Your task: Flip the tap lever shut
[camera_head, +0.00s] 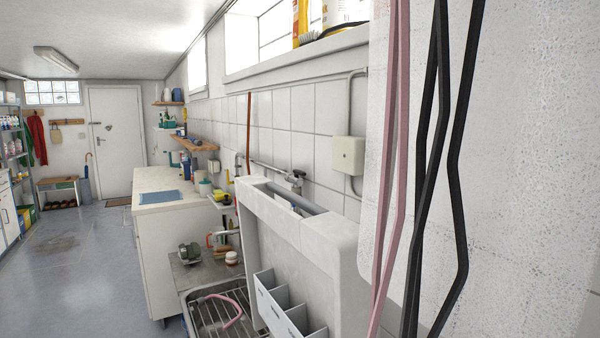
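A small metal tap (297,181) sits on the pipe along the tiled wall, just behind the grey-white trough-like unit (303,232). Neither of my grippers is in view.
Pink and black hoses or cables (432,160) hang close in front on the right. A grey compartment box (283,305) and a wire-racked basin (215,312) lie below. A white counter (160,190) stands left. The floor (75,270) at left is mostly clear.

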